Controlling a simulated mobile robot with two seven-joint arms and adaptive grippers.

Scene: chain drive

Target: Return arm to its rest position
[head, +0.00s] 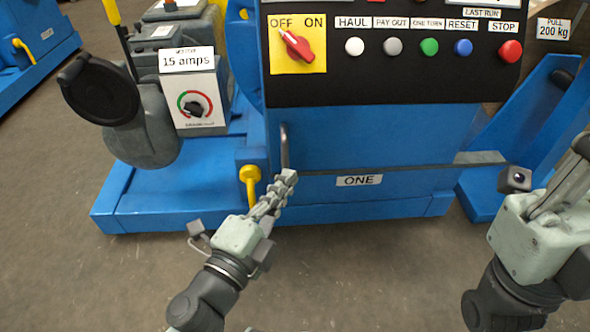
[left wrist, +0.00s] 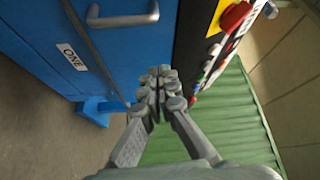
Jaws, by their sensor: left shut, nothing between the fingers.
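My left gripper (head: 287,180) is shut and empty. In the head view it is in front of the blue machine (head: 360,134), just below the grey handle (head: 284,146) on the panel marked ONE. In the left wrist view its closed fingers (left wrist: 157,80) are in the middle, and the handle (left wrist: 122,19) shows above them, apart in the picture. My right gripper (head: 572,170) is at the right edge of the head view, partly cut off, and I cannot tell its state.
The control panel has a red OFF/ON knob (head: 296,46) pointing toward OFF and a row of buttons. A yellow-handled lever (head: 250,182) is left of my left gripper. A motor housing with a 15 amps dial (head: 194,102) stands left. Open floor (head: 350,270) lies in front.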

